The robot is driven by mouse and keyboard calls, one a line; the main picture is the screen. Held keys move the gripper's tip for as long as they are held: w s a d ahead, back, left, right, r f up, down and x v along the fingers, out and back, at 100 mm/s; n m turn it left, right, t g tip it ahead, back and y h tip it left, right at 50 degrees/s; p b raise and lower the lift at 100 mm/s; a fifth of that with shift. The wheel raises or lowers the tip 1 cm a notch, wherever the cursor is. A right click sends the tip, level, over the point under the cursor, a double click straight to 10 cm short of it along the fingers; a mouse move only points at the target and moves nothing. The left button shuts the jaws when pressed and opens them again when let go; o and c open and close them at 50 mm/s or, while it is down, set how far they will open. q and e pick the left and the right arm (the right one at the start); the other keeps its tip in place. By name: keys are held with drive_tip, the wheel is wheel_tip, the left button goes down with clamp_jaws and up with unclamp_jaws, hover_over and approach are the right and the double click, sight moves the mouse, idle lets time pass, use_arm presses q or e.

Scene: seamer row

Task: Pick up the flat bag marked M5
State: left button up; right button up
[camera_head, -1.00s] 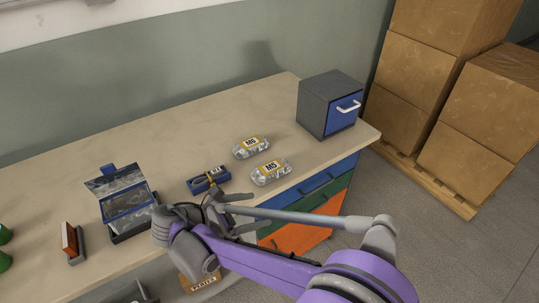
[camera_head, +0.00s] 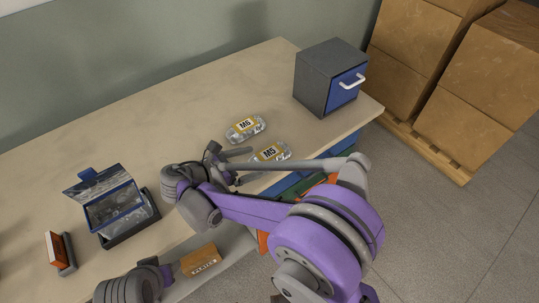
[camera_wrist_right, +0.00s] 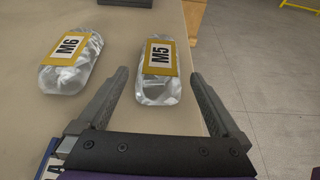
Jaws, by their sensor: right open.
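The flat bag marked M5 (camera_head: 270,152) is a clear bag with a yellow-edged white label, lying flat near the bench's front edge. In the right wrist view the M5 bag (camera_wrist_right: 158,88) shows between the two fingers; I cannot tell if they are down at its height. My right gripper (camera_head: 246,166) is open, at the bag's near left side in the head view; it also shows in the wrist view (camera_wrist_right: 160,80). A similar bag marked M6 (camera_head: 245,128) lies just behind, left of M5 in the wrist view (camera_wrist_right: 72,62). My left arm's end (camera_head: 150,272) shows low; its fingers cannot be made out.
A grey cabinet with a blue drawer (camera_head: 333,78) stands at the bench's right end. An open box with a silvery lining (camera_head: 112,208) and an orange item in a holder (camera_head: 56,252) stand at left. Bare bench (camera_head: 165,120) lies behind. Stacked cartons (camera_head: 470,85) stand right.

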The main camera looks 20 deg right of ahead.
sight(261, 158)
drive_tip(key=x, duration=0.4)
drive_tip(key=shift+w+d+r, duration=0.15)
drive_tip(key=shift+d, duration=0.1)
drive_tip(key=shift+c, duration=0.3)
drive_tip(key=c, duration=1.3)
